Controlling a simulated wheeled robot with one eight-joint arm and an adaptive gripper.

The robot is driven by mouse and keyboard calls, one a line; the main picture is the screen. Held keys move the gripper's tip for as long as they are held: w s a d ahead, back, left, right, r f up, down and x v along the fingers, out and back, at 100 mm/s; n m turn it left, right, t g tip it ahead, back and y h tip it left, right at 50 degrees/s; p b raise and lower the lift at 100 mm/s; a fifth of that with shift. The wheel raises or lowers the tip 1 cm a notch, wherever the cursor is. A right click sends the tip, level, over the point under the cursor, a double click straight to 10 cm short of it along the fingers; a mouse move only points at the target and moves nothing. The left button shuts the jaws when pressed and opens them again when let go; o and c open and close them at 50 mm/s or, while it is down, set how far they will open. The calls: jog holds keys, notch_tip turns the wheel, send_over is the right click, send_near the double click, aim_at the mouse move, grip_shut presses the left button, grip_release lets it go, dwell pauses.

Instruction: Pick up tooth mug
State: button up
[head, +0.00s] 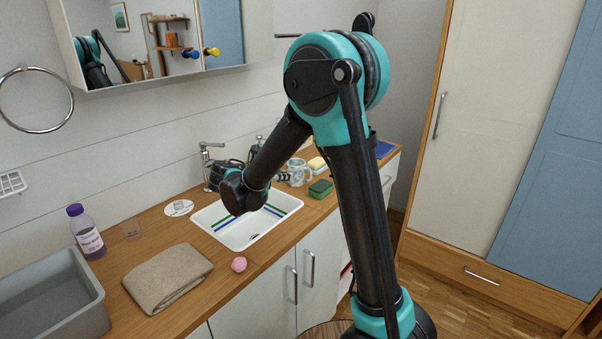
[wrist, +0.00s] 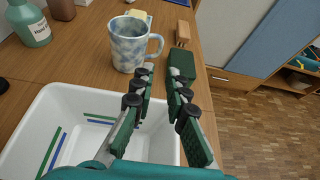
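The tooth mug (wrist: 128,48), marbled blue and white with a handle on its right, stands upright on the wooden counter beyond the basin in the wrist view. In the head view the mug (head: 299,172) is behind the sink, just right of my gripper (head: 283,177). In the wrist view my gripper (wrist: 161,76) is open, with its dark green padded fingers apart and nothing between them. The fingers reach over the far edge of the basin, and their tips are near the mug's lower right side. I cannot tell the exact gap.
The white basin (wrist: 30,110) lies below my gripper. A dark green block (wrist: 182,63) lies right of the mug; a green soap bottle (wrist: 28,22) stands left.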

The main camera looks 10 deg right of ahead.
aim_at(311, 174)
jog(key=x, duration=1.6)
jog(key=shift+d+f, duration=0.15)
jog(key=shift+d, duration=0.05)
grip_shut()
